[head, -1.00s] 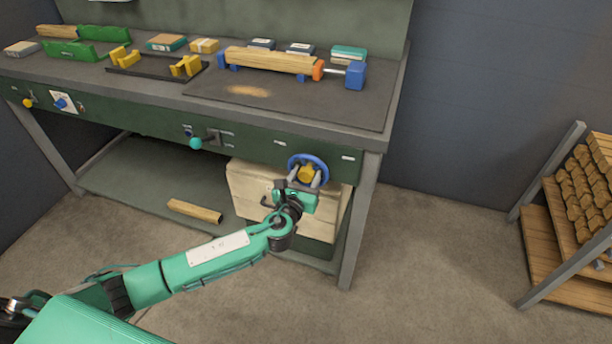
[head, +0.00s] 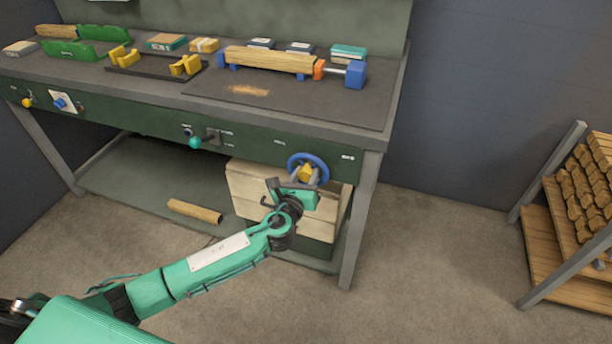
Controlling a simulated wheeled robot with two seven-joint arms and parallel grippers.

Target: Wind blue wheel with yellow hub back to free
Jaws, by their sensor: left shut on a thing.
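The blue wheel (head: 294,160) with a yellow hub (head: 306,172) is on the green front panel of the bench, near its right end. My left gripper (head: 307,175) is at the wheel from below, its fingers shut around the yellow hub. The gripper is rolled so that its fingers sit slanted across the hub. The fingers and wrist hide the lower part of the wheel. My right gripper is not in the head view.
Above, a wooden bar (head: 268,61) lies between blue and orange holders on the bench top (head: 150,85). A lever with a teal knob (head: 195,142) sticks out left of the wheel. A pale wooden crate (head: 245,190) stands below. A rack (head: 540,240) stands right.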

